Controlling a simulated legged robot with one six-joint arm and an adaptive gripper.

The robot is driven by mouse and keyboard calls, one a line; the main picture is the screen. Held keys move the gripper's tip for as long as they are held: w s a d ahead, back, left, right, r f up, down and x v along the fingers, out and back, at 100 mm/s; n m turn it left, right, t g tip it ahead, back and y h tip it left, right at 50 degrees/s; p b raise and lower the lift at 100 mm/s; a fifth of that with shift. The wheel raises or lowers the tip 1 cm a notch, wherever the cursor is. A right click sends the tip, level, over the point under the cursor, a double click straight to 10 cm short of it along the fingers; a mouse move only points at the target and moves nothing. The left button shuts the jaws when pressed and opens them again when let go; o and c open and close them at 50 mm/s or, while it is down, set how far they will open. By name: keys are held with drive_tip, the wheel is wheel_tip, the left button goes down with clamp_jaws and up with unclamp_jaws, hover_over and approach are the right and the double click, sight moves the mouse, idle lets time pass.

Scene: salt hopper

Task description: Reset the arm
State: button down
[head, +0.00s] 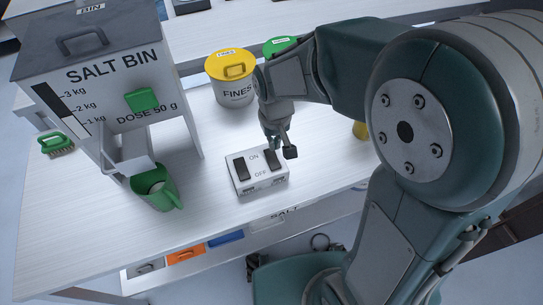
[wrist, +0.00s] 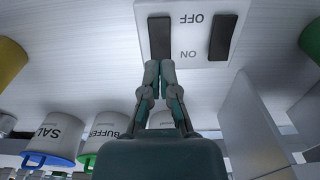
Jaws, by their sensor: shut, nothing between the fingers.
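My gripper (head: 284,152) is shut and empty, just above the right side of the white switch box (head: 258,186). The box stands on the white bench and has two dark rocker switches with ON and OFF marks. In the head view the left switch (head: 241,168) is in plain sight, while my gripper is close to the right one. In the wrist view (wrist: 159,64) the closed fingertips are at the lower end of one dark switch (wrist: 160,38); the other switch (wrist: 223,37) is clear of them. I cannot tell whether the fingertips touch the box.
The salt bin (head: 110,70) stands at the left with a green cup (head: 155,187) under its chute. A green brush (head: 57,144) lies on the far left. A yellow-lidded FINES tub (head: 233,85) and a green-lidded tub (head: 279,45) stand behind the box.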

drive_tip(key=s+d+r+m+t, duration=0.3)
drive_tip(key=s+d+r+t, duration=0.2)
drive_tip(key=s+d+r, duration=0.5)
wheel_tip(320, 180, up, 5)
drive_tip(key=s, duration=0.2)
drive_tip(key=shift+s+d+t, duration=0.3)
drive_tip(key=shift+s+d, duration=0.05)
drive_tip(key=shift+d, duration=0.05)
